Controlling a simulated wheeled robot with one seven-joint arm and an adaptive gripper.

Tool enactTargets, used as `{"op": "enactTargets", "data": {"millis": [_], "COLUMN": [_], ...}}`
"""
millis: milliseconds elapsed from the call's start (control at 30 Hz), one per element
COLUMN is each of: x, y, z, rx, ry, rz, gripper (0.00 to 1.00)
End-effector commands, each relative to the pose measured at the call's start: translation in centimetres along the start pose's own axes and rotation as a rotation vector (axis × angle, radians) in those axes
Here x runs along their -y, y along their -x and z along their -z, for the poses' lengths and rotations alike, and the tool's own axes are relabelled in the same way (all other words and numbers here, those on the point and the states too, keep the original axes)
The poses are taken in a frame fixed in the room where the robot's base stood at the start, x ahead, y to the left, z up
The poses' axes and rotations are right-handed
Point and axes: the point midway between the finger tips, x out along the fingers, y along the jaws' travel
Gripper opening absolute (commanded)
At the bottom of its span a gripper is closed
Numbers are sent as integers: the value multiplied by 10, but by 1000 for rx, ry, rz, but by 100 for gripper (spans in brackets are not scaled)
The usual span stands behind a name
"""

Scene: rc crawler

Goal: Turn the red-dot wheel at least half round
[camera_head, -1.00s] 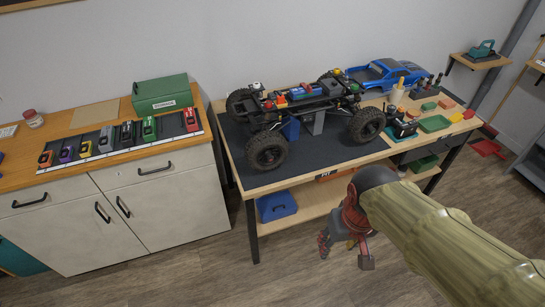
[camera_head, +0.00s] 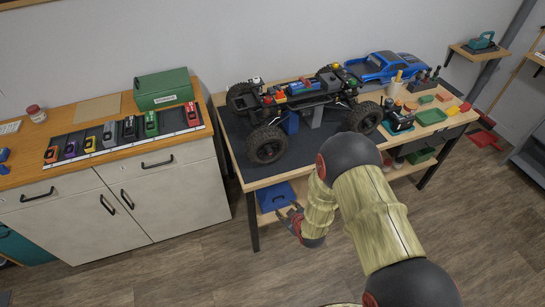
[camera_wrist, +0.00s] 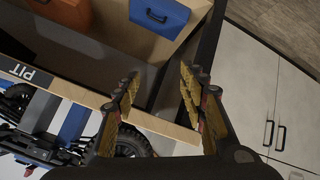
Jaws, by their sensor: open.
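The crawler chassis (camera_head: 300,97) stands raised on supports on the dark mat (camera_head: 236,125) of the workbench, with its big black wheels showing. The near left wheel (camera_head: 266,145) is fully visible, and the near right wheel (camera_head: 365,117) is partly behind my arm. Small coloured parts sit on the chassis, but I cannot tell which wheel bears the red dot. My gripper (camera_head: 290,211) is open and empty, low in front of the bench near the lower shelf. In the wrist view my gripper (camera_wrist: 160,78) has its fingers apart, with a wheel (camera_wrist: 130,142) beyond the bench edge.
A blue bin (camera_head: 275,197) sits on the lower shelf, close behind my gripper. The bench's front edge (camera_wrist: 100,100) lies between my gripper and the crawler. A blue car body (camera_head: 385,67) and tools stand at the right. A white cabinet (camera_head: 160,205) is at the left.

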Motion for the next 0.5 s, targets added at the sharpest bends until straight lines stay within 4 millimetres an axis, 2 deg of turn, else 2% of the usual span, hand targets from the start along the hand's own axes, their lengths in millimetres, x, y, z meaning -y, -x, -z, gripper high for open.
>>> {"op": "enactTargets", "data": {"millis": [67, 133, 200, 300, 400, 500], "x": [-8, -22, -39, -59, -68, -73], "y": [-6, -4, 4, 20, 36, 44], "z": [22, 52, 84, 122, 141, 151], "rx": [-123, -245, -359, -487, -561, -596], "ry": [59, 113, 164, 224, 266, 295], "rz": [-60, -131, -207, -303, -367, -407], "gripper": [42, 42, 42, 42, 42, 42]}}
